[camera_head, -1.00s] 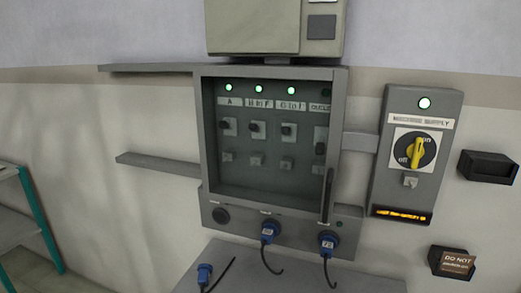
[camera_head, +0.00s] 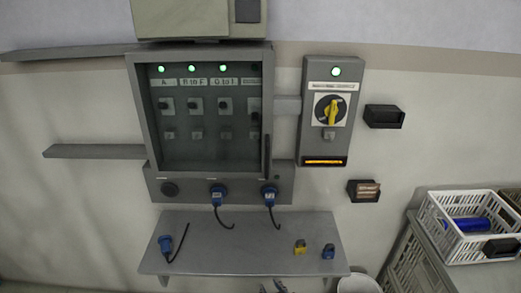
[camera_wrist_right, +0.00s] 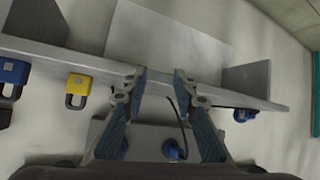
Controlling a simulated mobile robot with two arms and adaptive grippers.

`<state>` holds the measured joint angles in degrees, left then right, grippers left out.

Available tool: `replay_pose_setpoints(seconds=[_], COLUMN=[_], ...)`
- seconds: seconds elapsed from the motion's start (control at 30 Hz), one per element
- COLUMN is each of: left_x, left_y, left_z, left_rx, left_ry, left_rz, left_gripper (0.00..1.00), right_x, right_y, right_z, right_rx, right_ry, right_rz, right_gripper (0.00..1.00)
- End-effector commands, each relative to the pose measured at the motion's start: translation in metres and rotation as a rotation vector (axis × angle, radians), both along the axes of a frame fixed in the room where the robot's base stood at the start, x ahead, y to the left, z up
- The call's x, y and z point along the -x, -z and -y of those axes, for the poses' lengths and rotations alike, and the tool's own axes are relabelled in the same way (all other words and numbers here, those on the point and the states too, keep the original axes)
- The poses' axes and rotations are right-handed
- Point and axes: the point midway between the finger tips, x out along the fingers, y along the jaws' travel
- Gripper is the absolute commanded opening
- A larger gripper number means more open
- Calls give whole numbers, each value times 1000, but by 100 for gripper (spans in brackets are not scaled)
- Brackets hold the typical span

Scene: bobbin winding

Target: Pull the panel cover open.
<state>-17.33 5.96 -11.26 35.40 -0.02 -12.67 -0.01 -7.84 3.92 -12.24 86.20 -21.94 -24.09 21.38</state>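The grey panel box has a dark see-through cover (camera_head: 210,137), which is closed. A vertical dark handle (camera_head: 267,155) runs along the cover's lower right edge. Behind the cover are several switches and lit green lamps. My right gripper (camera_head: 273,287) shows only its fingertips at the bottom edge of the head view, below the shelf front and well away from the handle. In the right wrist view the right gripper (camera_wrist_right: 158,78) is open with nothing between its fingertips. My left gripper is not in view.
A grey shelf (camera_head: 220,258) juts out below the panel, holding a loose blue plug (camera_head: 166,243), a yellow padlock (camera_head: 300,247) and a blue padlock (camera_head: 328,252). Blue plugs (camera_head: 218,193) hang under the panel. A supply switch box (camera_head: 319,150) is right of it; a white crate (camera_head: 470,243) stands further right.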

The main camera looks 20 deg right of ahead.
Motion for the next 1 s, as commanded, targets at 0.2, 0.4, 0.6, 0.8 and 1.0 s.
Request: replay_pose_setpoints(seconds=[0.2, 0.4, 0.6, 0.8, 1.0], left_x=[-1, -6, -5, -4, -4], left_y=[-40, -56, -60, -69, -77], left_z=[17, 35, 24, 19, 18], left_rx=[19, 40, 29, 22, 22], left_ry=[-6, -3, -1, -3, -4], left_rz=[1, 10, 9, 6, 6], left_gripper=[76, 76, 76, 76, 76], right_x=[-64, -66, -69, -97, -125], right_y=[-243, -371, -402, -403, -401], right_z=[1, 9, 12, 14, 17], right_rx=[-50, -93, -105, -105, -105], right_ry=[67, 115, 128, 127, 127], right_rz=[353, 549, 600, 599, 598], right_gripper=[26, 26, 26, 26, 26])
